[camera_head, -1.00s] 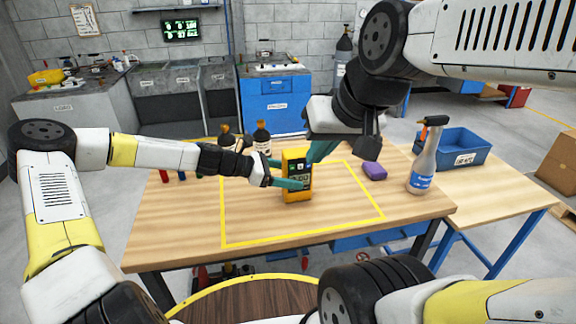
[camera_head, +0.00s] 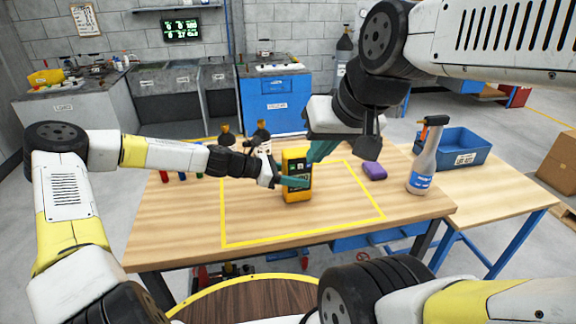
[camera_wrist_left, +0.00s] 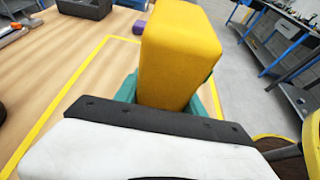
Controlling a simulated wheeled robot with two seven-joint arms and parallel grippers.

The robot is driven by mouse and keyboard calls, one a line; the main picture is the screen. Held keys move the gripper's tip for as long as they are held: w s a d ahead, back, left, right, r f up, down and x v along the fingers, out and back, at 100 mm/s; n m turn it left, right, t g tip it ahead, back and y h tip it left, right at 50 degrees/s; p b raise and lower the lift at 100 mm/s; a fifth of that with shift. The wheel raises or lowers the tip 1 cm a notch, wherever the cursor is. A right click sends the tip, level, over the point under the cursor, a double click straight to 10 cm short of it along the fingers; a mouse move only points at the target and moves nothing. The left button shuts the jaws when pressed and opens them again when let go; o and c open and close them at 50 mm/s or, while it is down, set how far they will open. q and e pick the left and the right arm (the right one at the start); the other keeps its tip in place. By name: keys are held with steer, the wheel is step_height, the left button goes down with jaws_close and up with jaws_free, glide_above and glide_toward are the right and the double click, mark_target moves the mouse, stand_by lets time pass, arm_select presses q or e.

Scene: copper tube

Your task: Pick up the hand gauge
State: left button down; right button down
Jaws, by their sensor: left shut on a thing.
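The hand gauge (camera_head: 298,162) is a yellow handheld meter with a dark face, upright inside the yellow-outlined area of the table. My left gripper (camera_head: 294,181) is shut on it from the left, with one teal finger across its lower front. In the left wrist view the yellow gauge body (camera_wrist_left: 178,55) sits between the teal fingers (camera_wrist_left: 168,95). I cannot tell whether its base touches the table. My right gripper (camera_head: 322,150) hangs just behind and right of the gauge. Its teal fingers are partly hidden, and their opening is unclear.
A purple block (camera_head: 374,170) and a spray bottle (camera_head: 425,160) stand to the right. A blue bin (camera_head: 478,146) is on the side table. The front of the wooden table (camera_head: 180,235) is clear.

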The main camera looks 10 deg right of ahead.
mark_target(298, 164)
arm_select(q)
steer(key=shift+r, duration=0.15)
steer(key=shift+r, duration=0.6)
step_height(298, 164, up, 2)
steer(key=shift+r, duration=0.15)
steer(key=s+r, duration=0.1)
steer(key=s, duration=1.5)
steer(key=shift+d, duration=0.45)
steer(key=shift+r, duration=0.1)
steer(key=shift+w+a, duration=0.2)
steer(key=shift+w, duration=3.8)
steer(key=shift+w+a, duration=0.2)
steer(key=shift+w, duration=3.8)
steer(key=shift+f, duration=0.2)
steer(key=shift+f, duration=2.2)
